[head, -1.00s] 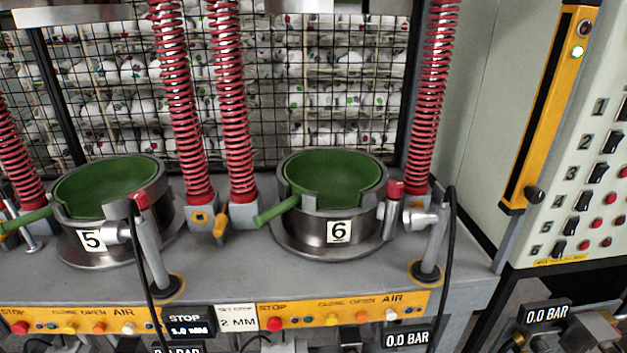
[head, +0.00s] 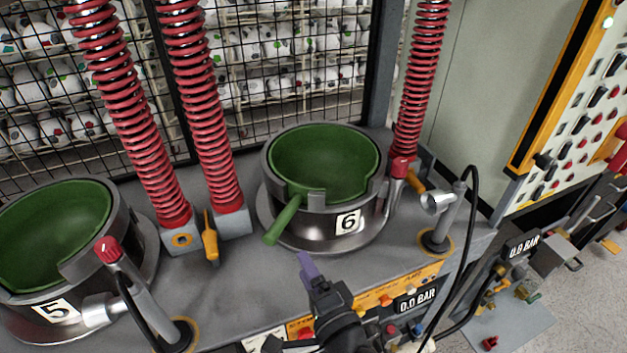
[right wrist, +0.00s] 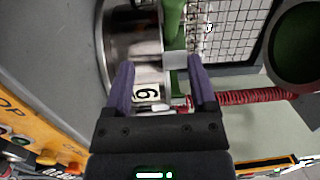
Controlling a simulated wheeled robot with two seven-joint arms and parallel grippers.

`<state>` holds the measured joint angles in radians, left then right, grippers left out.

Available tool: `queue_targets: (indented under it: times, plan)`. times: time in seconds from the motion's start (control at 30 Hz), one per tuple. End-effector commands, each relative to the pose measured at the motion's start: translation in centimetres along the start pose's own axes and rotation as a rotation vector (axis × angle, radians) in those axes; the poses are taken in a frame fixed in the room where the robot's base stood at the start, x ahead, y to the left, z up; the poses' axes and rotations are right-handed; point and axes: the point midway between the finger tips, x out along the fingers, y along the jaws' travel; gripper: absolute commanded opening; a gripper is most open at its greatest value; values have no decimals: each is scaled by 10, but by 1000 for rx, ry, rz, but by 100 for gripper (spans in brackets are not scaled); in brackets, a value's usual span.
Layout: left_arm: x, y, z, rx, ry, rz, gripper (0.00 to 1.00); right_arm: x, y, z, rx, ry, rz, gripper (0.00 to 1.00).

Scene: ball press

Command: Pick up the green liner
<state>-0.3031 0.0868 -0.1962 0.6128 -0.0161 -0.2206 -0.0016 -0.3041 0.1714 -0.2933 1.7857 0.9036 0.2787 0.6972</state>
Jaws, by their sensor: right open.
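A green bowl-shaped liner (head: 325,160) sits in the metal mould marked 6 (head: 345,222), and its green handle (head: 285,220) sticks out through the rim at the front left. A second green liner (head: 50,230) sits in the mould marked 5 (head: 115,262). My right gripper (head: 307,268) is open and empty, in front of and below mould 6, apart from the handle. In the right wrist view its purple fingers (right wrist: 161,74) are spread, with the 6 label between them and the green handle (right wrist: 173,22) beyond. My left gripper is out of view.
Red springs (head: 205,110) on rods stand behind the moulds, before a wire mesh with many balls. A jointed metal nozzle with a black hose (head: 440,205) stands right of mould 6. An orange control strip (head: 390,290) runs along the front edge.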

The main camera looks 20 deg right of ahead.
Motion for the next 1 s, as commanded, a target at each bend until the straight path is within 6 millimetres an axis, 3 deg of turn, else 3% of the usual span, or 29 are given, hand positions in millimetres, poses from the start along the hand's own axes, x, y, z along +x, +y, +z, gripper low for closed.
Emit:
queue_targets:
  times: [0.17,0.7,0.93,1.0]
  plan:
    - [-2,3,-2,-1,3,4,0,6,-10,-20,144,120,-73,73]
    - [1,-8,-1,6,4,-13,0,99,-13,-30,151,127,-76,73]
    - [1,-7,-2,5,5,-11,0,101,-13,-30,150,127,-75,73]
    - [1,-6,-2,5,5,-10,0,101,-13,-30,150,126,-75,58]
